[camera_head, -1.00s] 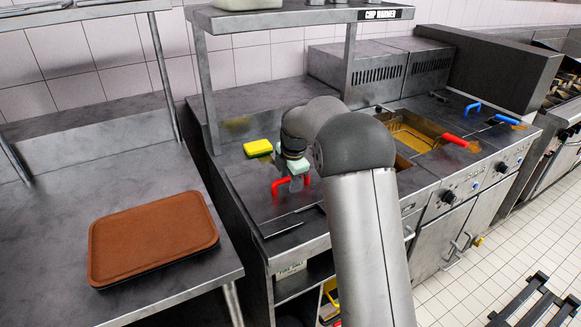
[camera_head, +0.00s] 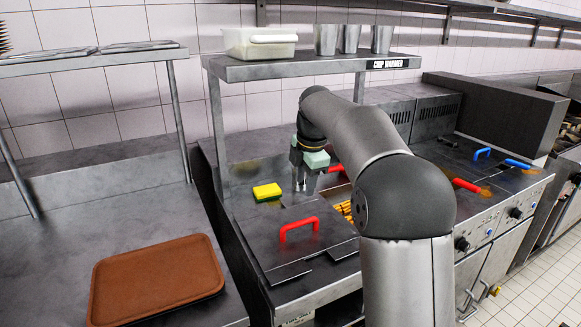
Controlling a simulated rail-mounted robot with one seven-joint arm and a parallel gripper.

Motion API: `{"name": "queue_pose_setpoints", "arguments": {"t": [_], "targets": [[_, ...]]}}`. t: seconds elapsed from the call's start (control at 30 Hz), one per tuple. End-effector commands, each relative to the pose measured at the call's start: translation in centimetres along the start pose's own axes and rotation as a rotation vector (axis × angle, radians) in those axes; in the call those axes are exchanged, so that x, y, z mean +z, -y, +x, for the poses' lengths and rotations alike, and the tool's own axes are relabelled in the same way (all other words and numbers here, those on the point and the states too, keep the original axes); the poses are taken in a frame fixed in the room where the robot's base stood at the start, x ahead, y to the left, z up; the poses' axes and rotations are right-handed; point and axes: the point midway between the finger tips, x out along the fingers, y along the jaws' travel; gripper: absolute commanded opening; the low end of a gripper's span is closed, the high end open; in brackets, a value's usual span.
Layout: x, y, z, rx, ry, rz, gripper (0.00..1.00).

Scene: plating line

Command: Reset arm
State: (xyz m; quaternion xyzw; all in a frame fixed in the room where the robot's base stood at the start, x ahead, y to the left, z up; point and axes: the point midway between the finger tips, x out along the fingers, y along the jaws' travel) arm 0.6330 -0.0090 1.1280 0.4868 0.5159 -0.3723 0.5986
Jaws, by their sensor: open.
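My gripper (camera_head: 301,186) hangs above the counter under the chip warmer shelf, fingers pointing down and nothing seen between them. It is open, though the gap is small in this view. My arm reaches in from the lower right, bent at the elbow. Below and in front of the gripper lies a dark metal lid (camera_head: 282,258) with a red handle (camera_head: 299,229). The gripper is apart from that handle. Chips (camera_head: 345,209) show in an opening right of the gripper, partly hidden by my arm.
A yellow and green sponge (camera_head: 267,192) lies left of the gripper. The chip warmer shelf (camera_head: 300,69) holds a white container (camera_head: 260,44) and metal cups. A brown tray (camera_head: 158,279) lies on the left table. Red (camera_head: 466,185) and blue (camera_head: 518,163) handles stand on the fryers at right.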

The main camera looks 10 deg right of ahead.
Motion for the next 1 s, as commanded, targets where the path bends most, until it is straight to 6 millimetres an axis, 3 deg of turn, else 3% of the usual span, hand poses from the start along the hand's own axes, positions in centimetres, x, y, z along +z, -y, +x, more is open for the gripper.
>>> {"name": "queue_pose_setpoints", "arguments": {"t": [0.07, 0.17, 0.37, 0.5, 0.6, 0.7, 0.8, 1.0], "targets": [[-0.9, 1.8, -0.4, -0.009, 0.003, 0.092, 0.41], [-2.6, 5.9, -0.3, -0.032, 0.013, 0.316, 0.41], [-6.5, 18.4, 1.4, -0.077, 0.055, 0.931, 0.41], [-8.8, 27.5, 3.7, -0.098, 0.095, 1.338, 0.41], [-10.0, 32.5, 5.3, -0.106, 0.120, 1.557, 0.41], [-10.7, 35.9, 6.5, -0.112, 0.139, 1.701, 0.41], [-11.1, 37.6, 7.2, -0.114, 0.149, 1.775, 0.41], [-11.2, 38.0, 7.4, -0.115, 0.153, 1.800, 0.41]]}}
